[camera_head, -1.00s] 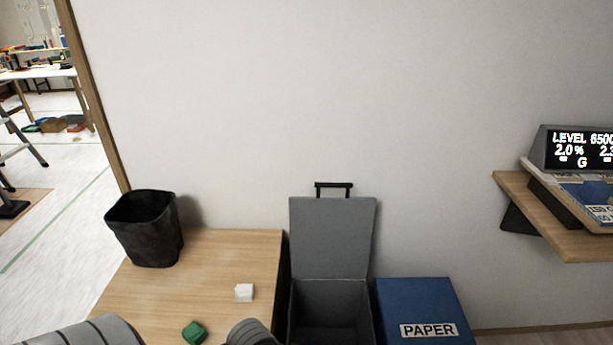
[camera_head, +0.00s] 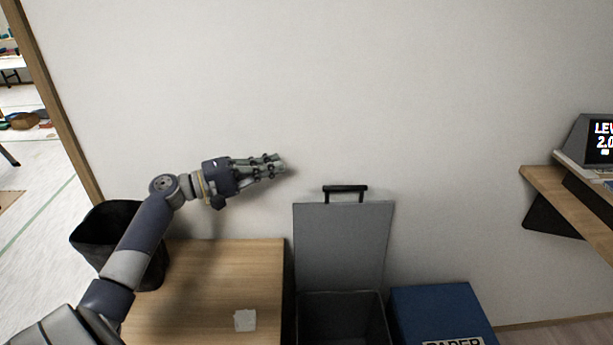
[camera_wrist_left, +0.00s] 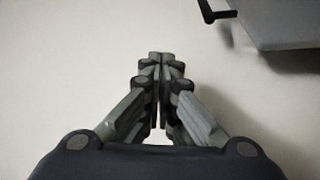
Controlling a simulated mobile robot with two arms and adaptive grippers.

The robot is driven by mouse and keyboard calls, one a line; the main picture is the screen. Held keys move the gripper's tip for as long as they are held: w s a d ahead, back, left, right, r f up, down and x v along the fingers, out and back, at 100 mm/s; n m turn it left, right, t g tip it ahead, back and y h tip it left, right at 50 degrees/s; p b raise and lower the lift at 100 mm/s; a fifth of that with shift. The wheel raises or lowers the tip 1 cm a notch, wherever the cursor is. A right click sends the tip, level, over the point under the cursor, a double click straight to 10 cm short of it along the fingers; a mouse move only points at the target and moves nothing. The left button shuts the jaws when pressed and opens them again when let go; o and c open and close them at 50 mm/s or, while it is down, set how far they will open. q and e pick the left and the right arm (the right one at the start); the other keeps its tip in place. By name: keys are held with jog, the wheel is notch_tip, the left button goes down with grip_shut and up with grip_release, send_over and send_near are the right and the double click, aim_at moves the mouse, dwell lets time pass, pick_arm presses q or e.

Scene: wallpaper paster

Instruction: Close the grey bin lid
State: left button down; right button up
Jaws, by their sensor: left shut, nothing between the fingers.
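The grey bin (camera_head: 342,318) stands against the wall, to the right of the wooden table. Its grey lid (camera_head: 342,243) is open and stands upright at the back, with a black handle (camera_head: 345,189) on its top edge. In the left wrist view the lid (camera_wrist_left: 285,22) and its handle (camera_wrist_left: 212,14) show at the upper right. My left gripper (camera_head: 280,163) is shut and empty, up and to the left of the handle and apart from it. In the left wrist view its fingertips (camera_wrist_left: 161,58) are together. My right gripper is not in view.
A blue bin marked PAPER (camera_head: 440,308) stands right of the grey bin. A wooden shelf (camera_head: 570,190) juts from the wall at right.

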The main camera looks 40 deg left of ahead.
pick_arm(q)
notch_tip(320, 180, down, 6)
jog(key=b, duration=0.4)
jog(key=x, duration=0.3)
jog(key=p+x, duration=0.1)
jog(key=x, duration=0.2)
jog(key=d+p+x, duration=0.1)
jog(key=x, duration=0.2)
jog(key=shift+s+f, duration=0.15)
jog(key=shift+f, duration=0.25)
jog(key=shift+w+d+f, duration=0.1)
jog(key=shift+w+d, duration=0.2)
jog(key=shift+w, duration=0.1)
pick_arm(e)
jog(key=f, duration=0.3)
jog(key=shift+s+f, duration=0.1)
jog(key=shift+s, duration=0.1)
pick_arm(q)
jog(key=shift+d, duration=0.15)
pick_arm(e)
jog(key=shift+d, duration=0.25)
